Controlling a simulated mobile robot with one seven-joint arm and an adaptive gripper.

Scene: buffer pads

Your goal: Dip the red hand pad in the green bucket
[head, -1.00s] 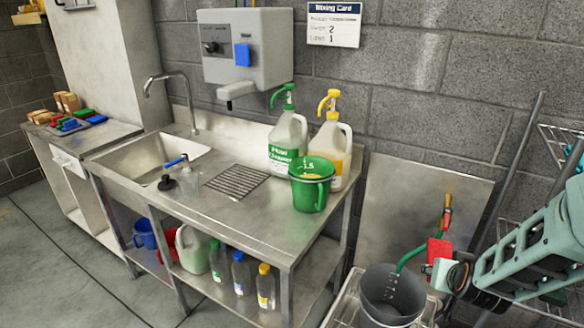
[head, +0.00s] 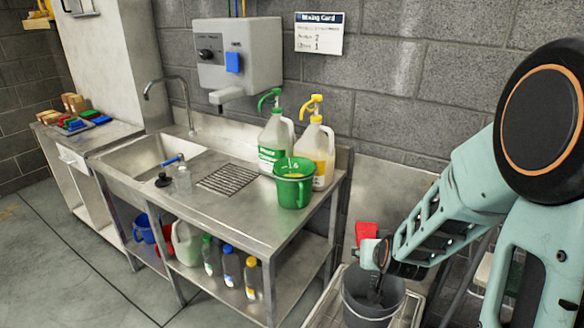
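The green bucket (head: 292,190), with white markings, stands upright on the steel counter near its right front corner. The red hand pad (head: 366,232) is at the tip of my gripper (head: 376,254), over the grey bucket to the right of the counter. It moves with the gripper, so the gripper appears shut on it. The pad is to the right of the green bucket and lower in the picture, apart from it. The fingers are small and partly hidden by my own arm. What is inside the green bucket is hard to see.
A grey bucket (head: 373,297) stands under my gripper. Two pump jugs, green-labelled (head: 273,145) and yellow (head: 320,155), stand close behind the green bucket. A clear bottle (head: 182,180) is by the sink. Coloured pads (head: 75,125) lie at far left. The counter's front is clear.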

